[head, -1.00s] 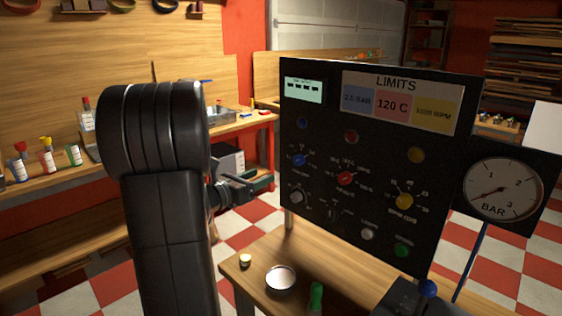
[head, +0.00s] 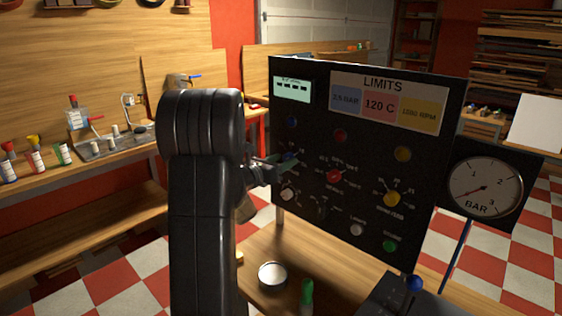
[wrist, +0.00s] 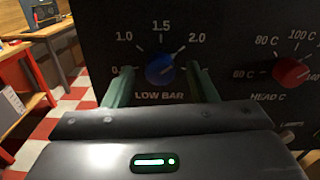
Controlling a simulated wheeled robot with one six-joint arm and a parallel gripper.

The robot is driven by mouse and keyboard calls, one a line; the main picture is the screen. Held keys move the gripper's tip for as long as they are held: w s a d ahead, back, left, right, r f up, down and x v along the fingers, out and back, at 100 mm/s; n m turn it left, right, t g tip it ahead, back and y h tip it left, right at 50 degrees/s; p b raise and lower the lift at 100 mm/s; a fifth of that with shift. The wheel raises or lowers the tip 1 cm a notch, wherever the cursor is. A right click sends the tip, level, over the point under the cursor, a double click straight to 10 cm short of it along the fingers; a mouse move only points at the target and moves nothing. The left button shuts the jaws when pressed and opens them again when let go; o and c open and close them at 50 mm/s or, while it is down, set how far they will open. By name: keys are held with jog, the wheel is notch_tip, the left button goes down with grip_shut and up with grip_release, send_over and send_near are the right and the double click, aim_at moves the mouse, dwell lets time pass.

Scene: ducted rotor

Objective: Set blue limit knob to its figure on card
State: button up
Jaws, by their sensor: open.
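The blue limit knob (wrist: 160,68) sits on the dark panel above the words LOW BAR. Its scale shows 1.0, 1.5 and 2.0; the left-most figure is partly covered by a finger. I cannot read its pointer clearly. My gripper (wrist: 159,70) is open, with one green finger on each side of the knob, apart from it. In the head view my gripper (head: 272,165) overlaps the blue knob (head: 289,157) and partly hides it. The LIMITS card (head: 437,115) has a blue field (head: 346,100), blurred, that seems to read 2.5 BAR.
The red knob (head: 334,176) is right of the blue one, and the yellow knob (head: 392,199) is farther right. A white knob (head: 288,194) lies below the blue one. A gauge (head: 485,189) marked BAR stands at the right. A round dish (head: 272,275) is on the bench.

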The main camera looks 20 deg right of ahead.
jog(key=c, duration=1)
jog(key=shift+o, duration=0.2)
jog(key=shift+f+b, duration=0.15)
jog(key=shift+b, duration=0.35)
jog(key=m+b, duration=0.9)
jog(key=b, duration=1)
jog(key=shift+m, duration=0.4)
